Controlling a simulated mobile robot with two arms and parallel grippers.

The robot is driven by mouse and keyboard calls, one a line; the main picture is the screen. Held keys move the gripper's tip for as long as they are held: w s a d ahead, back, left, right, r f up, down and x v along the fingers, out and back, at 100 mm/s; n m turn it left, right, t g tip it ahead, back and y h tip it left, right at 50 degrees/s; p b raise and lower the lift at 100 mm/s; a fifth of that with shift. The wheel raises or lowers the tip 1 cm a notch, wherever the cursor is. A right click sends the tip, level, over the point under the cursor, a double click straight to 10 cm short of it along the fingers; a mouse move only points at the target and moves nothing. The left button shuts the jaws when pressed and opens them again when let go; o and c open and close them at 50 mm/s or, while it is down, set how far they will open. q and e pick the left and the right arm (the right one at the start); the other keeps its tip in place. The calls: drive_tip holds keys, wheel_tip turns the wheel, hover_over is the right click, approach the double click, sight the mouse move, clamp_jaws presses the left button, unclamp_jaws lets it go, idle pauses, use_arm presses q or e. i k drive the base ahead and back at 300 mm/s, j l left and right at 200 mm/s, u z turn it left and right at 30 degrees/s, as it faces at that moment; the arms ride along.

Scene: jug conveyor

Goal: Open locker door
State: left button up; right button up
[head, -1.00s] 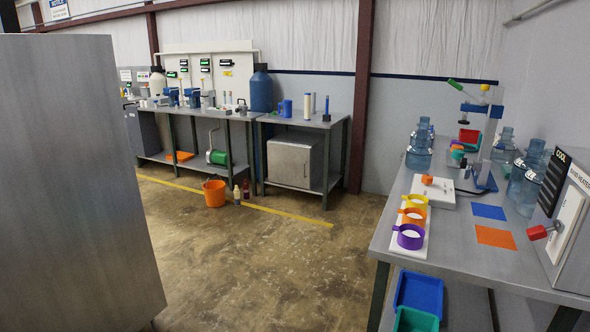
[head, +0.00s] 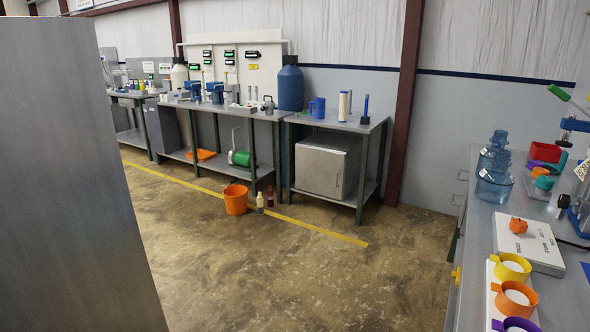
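A grey metal box-shaped locker (head: 327,165) stands on the low shelf of the back bench. Its front door looks shut, with a small upright handle at the door's right side. A tall plain grey metal surface (head: 70,180) fills the left of the head view; I see no handle on it and cannot tell whether it is a cabinet or locker. Neither of my grippers is in view.
An orange bucket (head: 236,199) and two small bottles stand on the floor before the back benches. A yellow line (head: 300,228) crosses the floor. A workbench (head: 480,212) with blue jugs (head: 493,180) and coloured rings stands at right. The middle floor is clear.

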sight(319, 171)
drive_tip(key=i, duration=2.85)
